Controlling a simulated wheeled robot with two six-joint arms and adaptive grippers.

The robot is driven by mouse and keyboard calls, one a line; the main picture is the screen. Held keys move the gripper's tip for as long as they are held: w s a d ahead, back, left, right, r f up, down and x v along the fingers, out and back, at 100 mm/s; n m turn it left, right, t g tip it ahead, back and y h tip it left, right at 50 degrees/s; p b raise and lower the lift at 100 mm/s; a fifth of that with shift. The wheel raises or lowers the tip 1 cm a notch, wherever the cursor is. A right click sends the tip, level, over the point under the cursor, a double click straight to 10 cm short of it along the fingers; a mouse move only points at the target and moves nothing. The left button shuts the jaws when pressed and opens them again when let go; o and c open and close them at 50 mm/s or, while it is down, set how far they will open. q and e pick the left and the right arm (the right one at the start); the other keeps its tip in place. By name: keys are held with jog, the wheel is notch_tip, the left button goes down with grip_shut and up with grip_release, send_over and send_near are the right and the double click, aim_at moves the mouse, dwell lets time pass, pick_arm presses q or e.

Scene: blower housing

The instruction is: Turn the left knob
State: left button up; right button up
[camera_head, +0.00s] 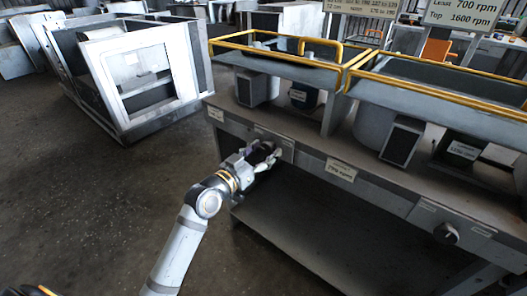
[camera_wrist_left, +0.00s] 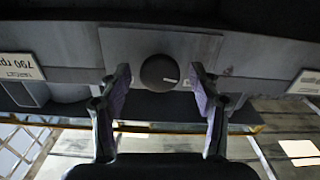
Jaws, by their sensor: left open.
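The left knob (camera_wrist_left: 160,72) is round and black with a white mark at its right side in the left wrist view. It sits on a grey plate (camera_wrist_left: 205,45) on the machine's front. My left gripper (camera_wrist_left: 162,85) is open, with one finger on each side of the knob and a visible gap to each. In the head view my left gripper (camera_head: 265,155) is at the front panel and hides the knob. A second knob (camera_head: 446,233) is farther right on the same panel. My right gripper is not in view.
The bench (camera_head: 370,190) has yellow rails (camera_head: 440,83) and label plates, including one reading 790 rpm (camera_head: 341,170). A white-framed cabinet (camera_head: 140,75) stands at the upper left. The floor (camera_head: 90,200) left of my arm is clear.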

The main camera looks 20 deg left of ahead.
pick_arm(q)
notch_tip(320, 180, up, 10)
dwell(0.4)
